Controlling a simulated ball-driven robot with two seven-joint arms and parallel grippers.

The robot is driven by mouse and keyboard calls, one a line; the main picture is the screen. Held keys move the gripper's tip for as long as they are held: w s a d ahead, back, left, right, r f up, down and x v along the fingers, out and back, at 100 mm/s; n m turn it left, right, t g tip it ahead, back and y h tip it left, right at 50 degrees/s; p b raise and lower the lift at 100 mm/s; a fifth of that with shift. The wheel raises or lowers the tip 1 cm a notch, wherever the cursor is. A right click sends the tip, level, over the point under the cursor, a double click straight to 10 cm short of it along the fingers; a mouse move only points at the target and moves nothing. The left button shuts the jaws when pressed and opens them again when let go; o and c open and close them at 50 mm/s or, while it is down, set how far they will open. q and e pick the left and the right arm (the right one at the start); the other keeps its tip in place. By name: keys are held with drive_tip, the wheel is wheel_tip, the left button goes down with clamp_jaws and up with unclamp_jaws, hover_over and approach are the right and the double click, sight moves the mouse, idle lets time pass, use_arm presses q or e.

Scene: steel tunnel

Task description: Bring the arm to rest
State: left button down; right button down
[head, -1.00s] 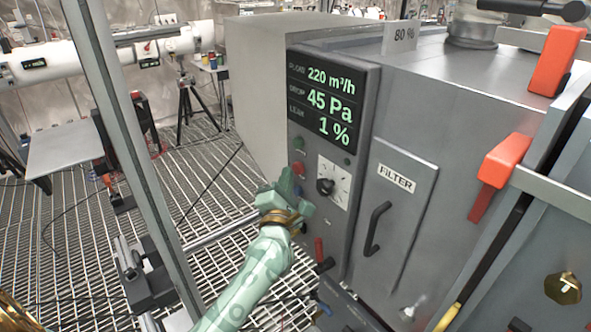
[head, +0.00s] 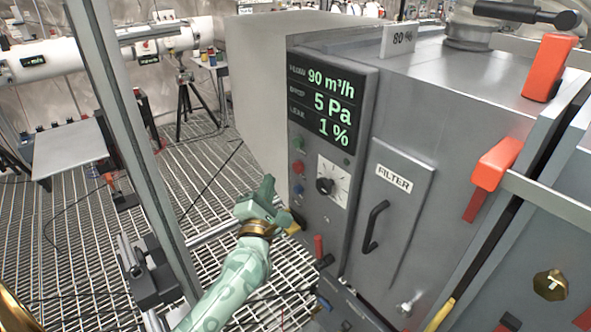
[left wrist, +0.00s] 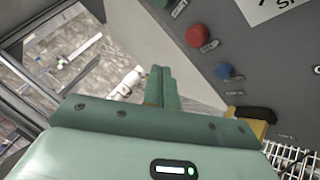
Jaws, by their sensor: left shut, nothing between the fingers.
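My left gripper (head: 266,190) is in front of the left edge of the grey machine's control panel, apart from it. It is shut and empty; its two green fingers (left wrist: 162,85) lie together in the left wrist view. On the panel are a display (head: 328,100) reading 90 m³/h, 5 Pa and 1 %, a dial knob (head: 325,186), a green button (head: 298,143), a red button (head: 299,167) and a blue button (head: 298,190). The red button (left wrist: 195,36) and blue button (left wrist: 223,71) show right of the fingers in the left wrist view. My right gripper is not in view.
A filter door (head: 392,205) with a black handle and red clamps (head: 495,163) are on the machine to the right. A grey upright post (head: 130,140) stands left of my arm. A tripod (head: 190,100) stands behind. Grating floor between them is open.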

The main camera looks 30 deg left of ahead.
use_arm(q)
drive_tip(key=d+f+m+h, duration=0.2)
drive_tip(key=f+m+h, duration=0.1)
drive_tip(key=f+m, duration=0.4)
drive_tip(key=d+f+m+h, duration=0.3)
drive_tip(key=f+m, duration=0.4)
drive_tip(key=s+d+f+m+g+h, duration=0.1)
drive_tip(key=s+f+m+g, duration=0.3)
drive_tip(key=f, duration=0.6)
drive_tip(key=s+d+f+m+g+h, duration=0.25)
drive_tip(key=s+f+m, duration=0.25)
drive_tip(key=f, duration=0.5)
drive_tip(key=s+f+m+g+y, duration=0.1)
drive_tip(key=s+f+m+g, duration=0.55)
drive_tip(key=s+f, duration=0.95)
drive_tip(key=s+f+m+g, duration=0.1)
drive_tip(key=s+f+g, duration=0.1)
drive_tip(key=s, duration=1.1)
drive_tip(key=s+f+m+g, duration=0.2)
drive_tip(key=s+g, duration=0.1)
drive_tip(key=s, duration=1)
drive_tip(key=shift+f+g+y, duration=0.3)
drive_tip(key=shift+f+y, duration=0.05)
drive_tip(key=shift+f, duration=0.05)
drive_tip(key=shift+a, duration=0.1)
